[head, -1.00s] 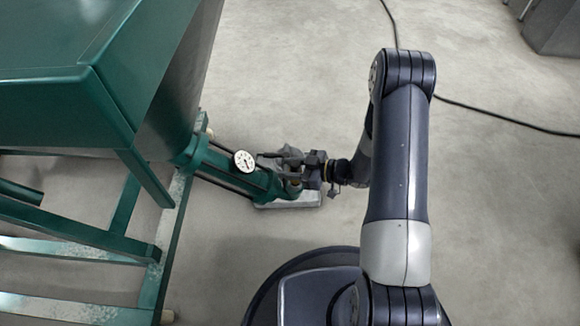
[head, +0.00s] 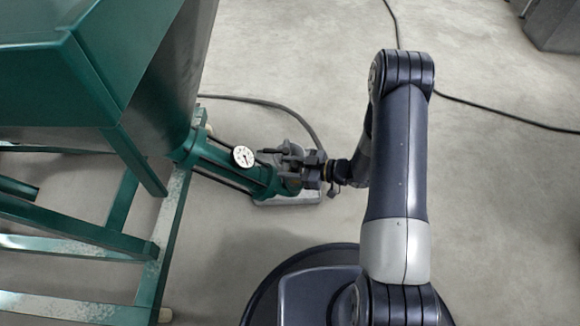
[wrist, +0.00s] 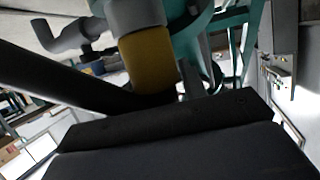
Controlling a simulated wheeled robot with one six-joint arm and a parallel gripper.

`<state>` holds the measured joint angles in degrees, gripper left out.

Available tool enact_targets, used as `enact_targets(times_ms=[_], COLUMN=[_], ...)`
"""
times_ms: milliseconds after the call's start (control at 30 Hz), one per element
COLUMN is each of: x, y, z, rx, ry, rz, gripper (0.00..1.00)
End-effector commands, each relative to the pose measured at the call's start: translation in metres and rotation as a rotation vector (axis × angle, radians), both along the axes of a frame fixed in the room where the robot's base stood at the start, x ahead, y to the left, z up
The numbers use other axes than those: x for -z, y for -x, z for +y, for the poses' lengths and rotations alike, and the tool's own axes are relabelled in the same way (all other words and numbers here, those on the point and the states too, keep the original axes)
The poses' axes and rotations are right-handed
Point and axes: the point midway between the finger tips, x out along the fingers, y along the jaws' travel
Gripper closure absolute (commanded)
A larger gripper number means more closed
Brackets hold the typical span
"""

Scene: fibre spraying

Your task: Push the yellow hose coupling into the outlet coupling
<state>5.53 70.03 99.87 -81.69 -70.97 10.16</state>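The yellow hose coupling (wrist: 148,57) shows in the wrist view, with its upper end against a grey cylindrical coupling, the outlet coupling (wrist: 135,12). The two look in line, but I cannot tell how deep the yellow one sits. My gripper (head: 314,172) is at the outlet end of the green pump in the head view and appears shut on the hose coupling. Its dark body (wrist: 185,140) fills the bottom of the wrist view; the fingertips are hidden there. In the head view the couplings are mostly hidden by my gripper.
The green machine (head: 60,75) with its legs and frame stands at left. A white gauge (head: 243,156) sits on its pump. A dark hose (head: 255,101) arcs over the floor to my gripper. A thin cable (head: 490,116) lies at right. The floor between is clear.

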Motion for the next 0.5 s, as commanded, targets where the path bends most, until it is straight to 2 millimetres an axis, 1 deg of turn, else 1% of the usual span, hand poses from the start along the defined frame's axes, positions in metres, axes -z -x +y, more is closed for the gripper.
enact_targets(times_ms=[33, 233, 500], x=[-0.0006, -0.0006, -0.0010], y=[-0.0001, -0.0001, 0.0003], z=[0.0001, 0.0000, -0.0012], rx=[0.000, 0.000, 0.001], ry=[0.000, 0.000, 0.001], rz=[0.000, 0.000, 0.000], gripper=[0.55, 0.39, 0.38])
